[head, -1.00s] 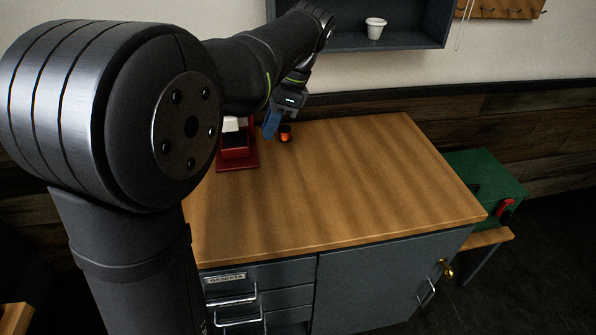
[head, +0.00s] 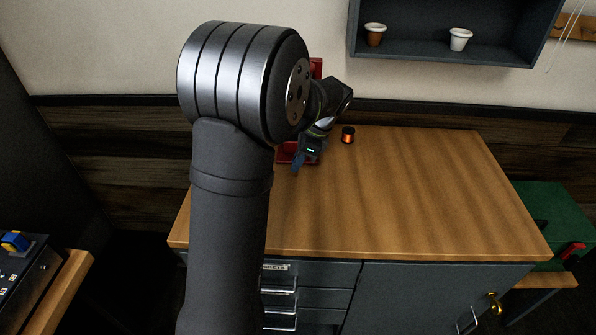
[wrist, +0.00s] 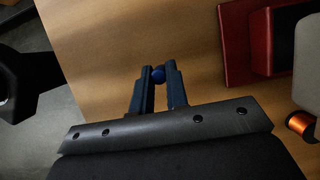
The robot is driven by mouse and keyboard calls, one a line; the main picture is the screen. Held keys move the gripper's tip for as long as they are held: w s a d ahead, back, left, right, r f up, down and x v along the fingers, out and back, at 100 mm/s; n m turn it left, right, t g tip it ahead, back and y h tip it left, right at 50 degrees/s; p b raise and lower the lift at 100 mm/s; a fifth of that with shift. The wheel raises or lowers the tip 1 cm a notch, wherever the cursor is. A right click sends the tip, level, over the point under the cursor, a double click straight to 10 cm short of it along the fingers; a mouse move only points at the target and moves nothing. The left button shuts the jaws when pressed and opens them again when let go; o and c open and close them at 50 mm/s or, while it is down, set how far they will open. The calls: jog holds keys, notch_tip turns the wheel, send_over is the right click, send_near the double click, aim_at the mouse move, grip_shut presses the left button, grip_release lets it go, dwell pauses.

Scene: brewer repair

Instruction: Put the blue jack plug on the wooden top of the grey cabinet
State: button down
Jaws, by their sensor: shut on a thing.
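The blue jack plug (wrist: 158,74) shows as a small round blue end between the fingertips in the wrist view. My gripper (wrist: 156,84) is shut on it, and the fingers hide the rest of the plug. The wooden top (head: 430,200) of the grey cabinet (head: 410,295) fills the middle of the head view. My gripper (head: 298,163) is over the back left part of this top, in front of the red stand. I cannot tell how high above the wood the plug is.
A red stand (head: 311,150) and a small black and orange spool (head: 348,135) are at the back of the top. A shelf with two small pots hangs above. A green box (head: 540,208) stands right. The middle and right of the top are clear.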

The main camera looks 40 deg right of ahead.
jog(key=shift+w+f, duration=0.15)
jog(key=shift+f, duration=1.95)
jog(key=shift+f, duration=0.15)
jog(key=c, duration=1.4)
grip_release()
jog(key=v, duration=1.2)
jog(key=shift+r, duration=0.2)
